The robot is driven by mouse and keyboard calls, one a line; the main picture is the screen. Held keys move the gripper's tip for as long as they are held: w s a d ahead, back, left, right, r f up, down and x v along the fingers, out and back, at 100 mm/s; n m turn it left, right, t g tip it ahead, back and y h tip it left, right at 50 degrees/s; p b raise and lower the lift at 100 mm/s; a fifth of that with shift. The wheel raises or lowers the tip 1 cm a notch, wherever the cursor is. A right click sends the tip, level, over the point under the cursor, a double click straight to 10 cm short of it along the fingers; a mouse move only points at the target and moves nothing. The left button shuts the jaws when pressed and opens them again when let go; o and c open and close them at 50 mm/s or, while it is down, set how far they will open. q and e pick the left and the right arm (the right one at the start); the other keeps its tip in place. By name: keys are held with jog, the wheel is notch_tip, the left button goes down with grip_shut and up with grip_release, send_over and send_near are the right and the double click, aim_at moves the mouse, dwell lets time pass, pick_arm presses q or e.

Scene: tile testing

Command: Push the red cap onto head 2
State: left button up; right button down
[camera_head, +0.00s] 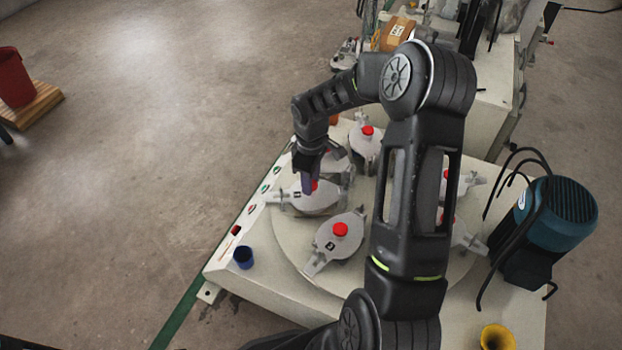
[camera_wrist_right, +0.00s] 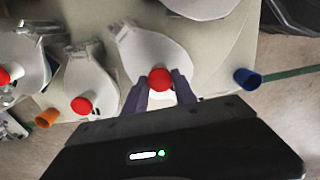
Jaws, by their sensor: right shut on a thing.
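My right gripper (camera_head: 308,187) reaches down to one of the grey heads (camera_head: 322,198) on the round turntable (camera_head: 290,238). Its purple fingers are shut on a red cap (camera_head: 315,186), mostly hidden by them in the head view. In the right wrist view the red cap (camera_wrist_right: 159,79) sits between the fingertips (camera_wrist_right: 160,88), over the edge of a pale head (camera_wrist_right: 160,50). Whether the cap is fully seated on the head I cannot tell. The head's small label is too small to read. My left gripper is not in view.
Other heads carry red caps, such as the nearer one (camera_head: 340,230) and the farther one (camera_head: 367,131). A blue cup (camera_head: 243,257) stands at the machine's left edge. A blue motor (camera_head: 560,213) with black hoses and a yellow funnel (camera_head: 497,338) are on the right.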

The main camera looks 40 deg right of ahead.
jog(key=c, duration=0.9)
grip_release()
jog(key=o, duration=0.5)
jog(key=shift+c, duration=0.2)
jog(key=shift+r, duration=0.15)
jog(key=shift+r+p, duration=2.95)
jog(key=shift+r, duration=0.45)
grip_shut()
